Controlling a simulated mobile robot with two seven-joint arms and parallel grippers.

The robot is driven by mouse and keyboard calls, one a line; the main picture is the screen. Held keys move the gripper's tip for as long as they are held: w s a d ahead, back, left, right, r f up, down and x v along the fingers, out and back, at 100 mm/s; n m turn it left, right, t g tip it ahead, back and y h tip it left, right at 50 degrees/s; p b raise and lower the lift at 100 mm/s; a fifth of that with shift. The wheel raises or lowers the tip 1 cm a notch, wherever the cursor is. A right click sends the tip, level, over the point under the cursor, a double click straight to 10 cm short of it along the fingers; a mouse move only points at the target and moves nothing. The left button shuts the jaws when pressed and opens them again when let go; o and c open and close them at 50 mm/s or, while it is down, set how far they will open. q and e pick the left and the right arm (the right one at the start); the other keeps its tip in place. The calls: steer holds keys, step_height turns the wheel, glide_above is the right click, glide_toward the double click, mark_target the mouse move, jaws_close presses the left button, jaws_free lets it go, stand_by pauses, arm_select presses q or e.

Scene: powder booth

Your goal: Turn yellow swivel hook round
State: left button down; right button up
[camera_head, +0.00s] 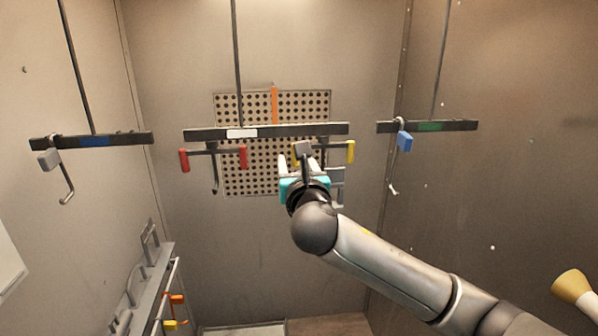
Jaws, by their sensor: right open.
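The yellow swivel hook (350,151) hangs under the right part of the middle dark bar (215,133). It has a yellow end piece at its right and another yellow piece (297,152) at its left, partly hidden by my gripper. My right gripper (293,160) is open, its fingers pointing up at the left yellow piece. I cannot tell whether the fingers touch it. The hook's lower part is mostly hidden behind my gripper and wrist. My left gripper is not in view.
A red swivel hook (243,157) hangs on the same bar to the left. A left bar (140,138) carries a grey hook piece (49,159). A right bar (465,125) carries a blue piece (404,141). A perforated panel (235,181) is on the back wall. A rack (140,290) stands lower left.

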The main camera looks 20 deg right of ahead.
steer(key=v, duration=0.7)
steer(key=shift+f, duration=0.1)
